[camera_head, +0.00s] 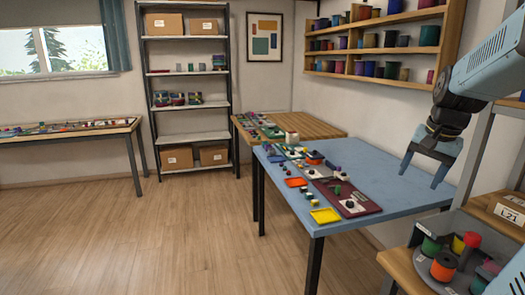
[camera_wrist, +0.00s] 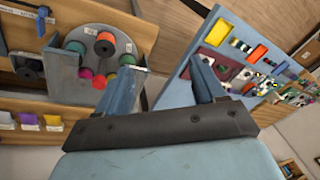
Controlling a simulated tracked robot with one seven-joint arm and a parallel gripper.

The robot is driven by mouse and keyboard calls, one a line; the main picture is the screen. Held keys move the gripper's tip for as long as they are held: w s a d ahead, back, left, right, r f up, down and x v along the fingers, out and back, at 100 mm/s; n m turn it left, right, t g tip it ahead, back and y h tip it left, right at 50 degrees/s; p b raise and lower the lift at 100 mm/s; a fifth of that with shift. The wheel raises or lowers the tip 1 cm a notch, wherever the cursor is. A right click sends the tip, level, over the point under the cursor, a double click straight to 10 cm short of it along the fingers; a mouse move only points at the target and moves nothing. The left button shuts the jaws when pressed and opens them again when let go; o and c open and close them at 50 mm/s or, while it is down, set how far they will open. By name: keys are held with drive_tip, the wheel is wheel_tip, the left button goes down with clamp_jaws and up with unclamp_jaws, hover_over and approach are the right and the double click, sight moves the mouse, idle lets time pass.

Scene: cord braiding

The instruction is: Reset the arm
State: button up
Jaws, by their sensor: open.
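My gripper (camera_head: 425,170) hangs in the air over the right part of the blue table (camera_head: 405,195) in the head view. Its two blue fingers are spread and nothing is between them. In the wrist view my gripper (camera_wrist: 172,72) is also open and empty. My arm reaches in from the upper right of the head view.
A round tray of coloured spools (camera_head: 455,250) stands at the lower right on a wooden shelf. A maroon board (camera_head: 350,207) and a yellow tray (camera_head: 325,215) lie on the blue table. Wall shelves (camera_head: 365,80) hold more spools. The floor at left is clear.

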drive_tip(key=s+a+n+t, duration=0.2)
drive_tip(key=s+a+n, duration=0.6)
drive_tip(key=a, duration=0.8)
drive_tip(key=s, duration=0.3)
drive_tip(key=shift+s+a+r+t, duration=0.15)
drive_tip(key=shift+a+t, duration=0.15)
drive_tip(key=shift+a, duration=0.1)
